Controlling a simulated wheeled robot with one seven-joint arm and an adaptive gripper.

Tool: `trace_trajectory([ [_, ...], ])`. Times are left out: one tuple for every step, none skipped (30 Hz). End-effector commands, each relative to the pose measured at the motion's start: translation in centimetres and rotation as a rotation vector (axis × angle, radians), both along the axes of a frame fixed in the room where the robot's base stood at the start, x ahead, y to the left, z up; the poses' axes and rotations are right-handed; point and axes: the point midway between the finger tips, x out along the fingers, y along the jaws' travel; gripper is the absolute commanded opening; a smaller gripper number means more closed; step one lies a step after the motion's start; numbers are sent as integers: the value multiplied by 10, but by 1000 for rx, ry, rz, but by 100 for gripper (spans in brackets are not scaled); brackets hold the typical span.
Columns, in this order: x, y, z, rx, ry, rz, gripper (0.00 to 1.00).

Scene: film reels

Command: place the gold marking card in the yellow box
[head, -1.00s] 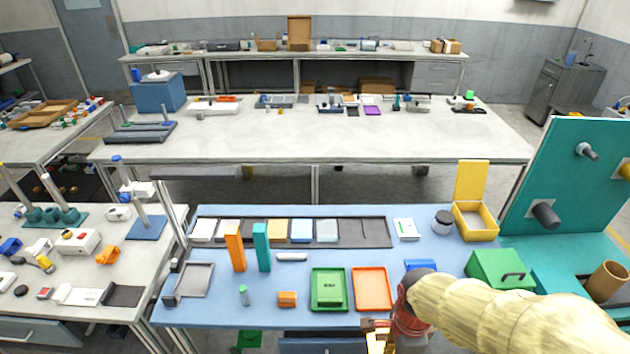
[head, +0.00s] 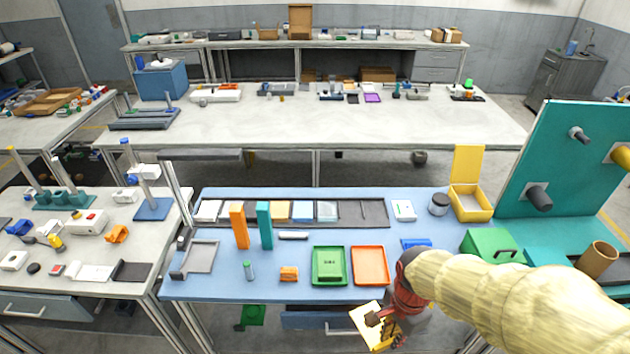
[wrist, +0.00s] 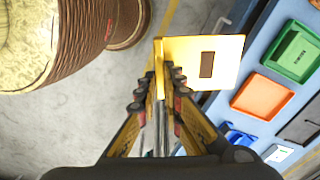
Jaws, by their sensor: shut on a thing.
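The gold marking card (head: 364,322) is in my gripper (head: 382,322), low in front of the blue table's front edge. In the wrist view the card (wrist: 222,55) is a flat gold plate with a dark rectangle, tilted out to the right of the fingertips. My gripper (wrist: 162,82) is shut on its folded edge there. The yellow box (head: 474,215) stands at the back right of the blue table, its lid raised upright at the back. The visible part of its inside looks empty. The gripper is well in front of the box and to its left.
A green tray (head: 316,281) and an orange tray (head: 356,281) lie near the table's front edge. A green case (head: 480,246) and a jar (head: 439,205) stand near the box. A teal panel with pegs (head: 560,165) rises on the right. Orange (head: 240,228) and teal (head: 265,228) blocks stand left.

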Motion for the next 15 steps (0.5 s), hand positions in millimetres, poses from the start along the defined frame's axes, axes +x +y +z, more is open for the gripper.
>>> trace_trajectory([
  [8,0,4,0,-1,57,0],
  [12,0,6,0,-1,96,0],
  [20,1,8,0,0,159,0],
  [27,1,10,0,-1,209,0],
  [33,1,12,0,0,261,0],
  [43,1,13,0,1,333,0],
  [50,1,14,0,1,387,0],
  [57,1,15,0,2,441,0],
  [68,1,15,0,2,512,0],
  [76,1,16,0,1,566,0],
  [84,1,15,0,2,620,0],
  [96,1,14,1,3,690,0],
  [105,1,13,0,2,744,0],
  [114,1,11,1,3,797,0],
  [126,0,8,1,4,865,0],
])
